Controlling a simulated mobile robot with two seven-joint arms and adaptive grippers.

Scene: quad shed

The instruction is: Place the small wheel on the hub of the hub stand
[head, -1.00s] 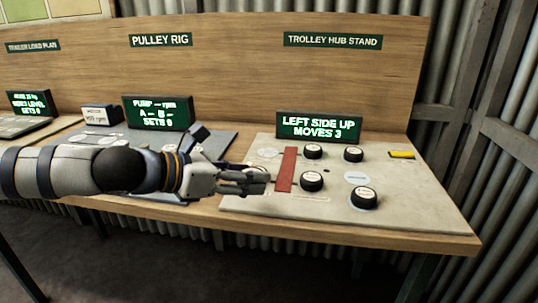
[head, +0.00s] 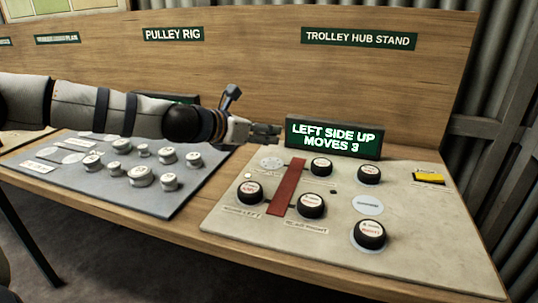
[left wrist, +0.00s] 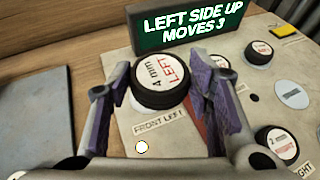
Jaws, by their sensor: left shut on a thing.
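In the left wrist view a black wheel (left wrist: 160,78) with a white face marked "4 mm LEFT" sits between the two fingers of my left gripper (left wrist: 155,88). In the head view my left gripper (head: 266,133) is raised above the left part of the hub stand (head: 340,258), and I cannot make out the wheel in it there. A black wheel (head: 249,193) stands on the stand left of the red strip (head: 287,187), behind the front left label. A pale disc (head: 271,163) lies behind it. I cannot tell which spot is the hub. My right gripper is out of view.
Several black wheels stand on the hub stand, including one at the front right (head: 369,234). The green display (head: 333,138) stands at the back. A yellow piece (head: 429,177) lies at the right. The pulley rig board (head: 120,180) with its knobs is at the left.

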